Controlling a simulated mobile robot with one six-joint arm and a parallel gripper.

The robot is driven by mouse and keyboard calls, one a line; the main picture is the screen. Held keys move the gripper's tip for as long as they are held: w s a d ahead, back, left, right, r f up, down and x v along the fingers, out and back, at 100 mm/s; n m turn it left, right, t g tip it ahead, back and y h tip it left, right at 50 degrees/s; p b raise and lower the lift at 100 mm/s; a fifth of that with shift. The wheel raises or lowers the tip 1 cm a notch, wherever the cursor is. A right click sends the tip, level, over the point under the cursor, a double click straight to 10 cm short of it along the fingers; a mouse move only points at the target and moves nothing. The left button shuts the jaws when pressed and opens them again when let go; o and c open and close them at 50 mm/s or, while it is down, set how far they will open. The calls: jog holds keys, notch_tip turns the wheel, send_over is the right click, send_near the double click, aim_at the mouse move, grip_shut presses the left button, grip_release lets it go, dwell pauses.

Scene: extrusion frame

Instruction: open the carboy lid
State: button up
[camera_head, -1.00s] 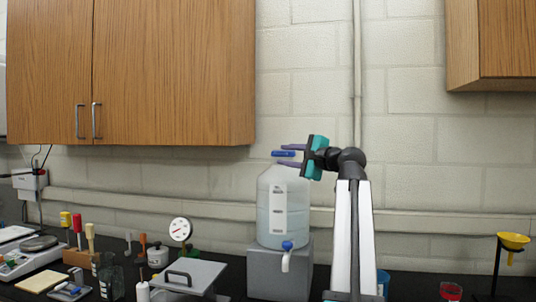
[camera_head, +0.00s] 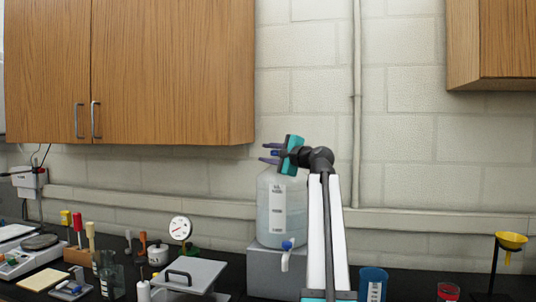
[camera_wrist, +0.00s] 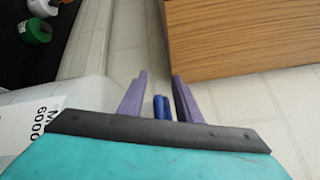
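The carboy (camera_head: 267,212) is a translucent white jug with a label and a blue tap, standing upright on a grey block. Its blue lid (camera_head: 276,153) is at the top, partly hidden by my gripper (camera_head: 269,153). My gripper reaches in from the right, with one purple finger above the lid and one below. In the wrist view the lid (camera_wrist: 161,107) lies between my open fingers (camera_wrist: 159,75), with gaps showing on both sides. The carboy body (camera_wrist: 20,98) is at the left there. Whether the lid is seated on the neck is hard to tell.
Wooden cabinets (camera_head: 170,70) hang above left; one cabinet also fills the wrist view's upper right (camera_wrist: 240,35). A lidded grey box (camera_head: 195,275) and a gauge (camera_head: 180,229) stand left of the carboy. A blue beaker (camera_head: 373,284) is at right.

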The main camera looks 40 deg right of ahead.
grip_shut()
jog(key=shift+d, duration=0.15)
jog(key=shift+a+r, duration=0.1)
jog(key=shift+a, duration=0.1)
